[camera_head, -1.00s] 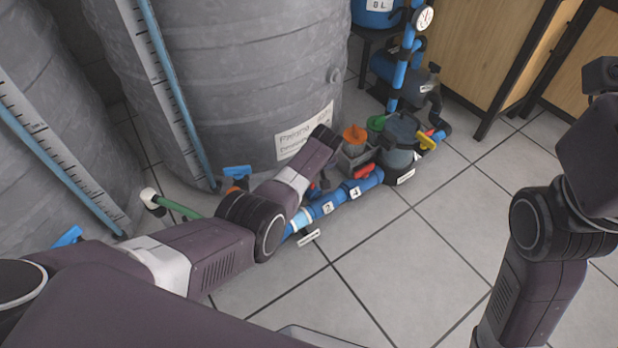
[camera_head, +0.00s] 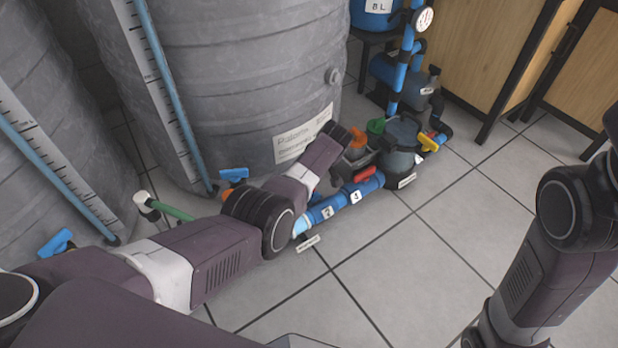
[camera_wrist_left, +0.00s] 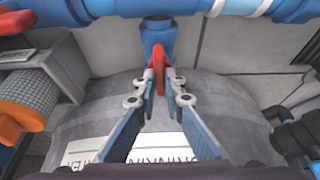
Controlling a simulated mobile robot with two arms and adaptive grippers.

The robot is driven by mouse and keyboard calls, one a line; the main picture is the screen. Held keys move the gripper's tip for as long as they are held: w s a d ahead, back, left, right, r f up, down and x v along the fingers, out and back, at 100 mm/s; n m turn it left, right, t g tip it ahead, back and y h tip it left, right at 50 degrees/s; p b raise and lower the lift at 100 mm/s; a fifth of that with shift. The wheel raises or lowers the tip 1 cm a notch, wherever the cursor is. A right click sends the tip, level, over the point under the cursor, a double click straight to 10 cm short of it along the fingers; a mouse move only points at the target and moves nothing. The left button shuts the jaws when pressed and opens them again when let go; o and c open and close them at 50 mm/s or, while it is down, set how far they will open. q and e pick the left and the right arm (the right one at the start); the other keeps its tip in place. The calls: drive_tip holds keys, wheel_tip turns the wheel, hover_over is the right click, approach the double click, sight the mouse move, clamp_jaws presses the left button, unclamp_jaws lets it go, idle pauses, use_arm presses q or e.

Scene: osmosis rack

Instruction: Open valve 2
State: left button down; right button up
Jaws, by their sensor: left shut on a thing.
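In the left wrist view a red valve handle (camera_wrist_left: 158,68) stands upright on a blue pipe branch (camera_wrist_left: 157,40). My left gripper (camera_wrist_left: 158,92) has its two fingers on either side of this handle and is shut on it. In the head view my left arm reaches over the blue pipe (camera_head: 318,214), and its gripper and the held handle are hidden behind it. Another red handle (camera_head: 365,174) shows further along the pipe. My right arm shows at the right, but its gripper is not visible.
A large grey tank (camera_head: 235,75) stands close behind the pipe. An orange-topped part (camera_head: 357,137), a grey pump (camera_head: 402,150) and a yellow handle (camera_head: 429,142) crowd the pipe's far end. The tiled floor (camera_head: 430,250) in front is free.

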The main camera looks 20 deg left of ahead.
use_arm(q)
drive_tip(key=c, duration=2)
unclamp_jaws()
drive_tip(key=shift+r, duration=0.1)
drive_tip(key=v, duration=1.1)
drive_tip(key=shift+s+d+r, duration=0.1)
drive_tip(key=shift+d+r, duration=0.05)
drive_tip(key=shift+r, duration=0.2)
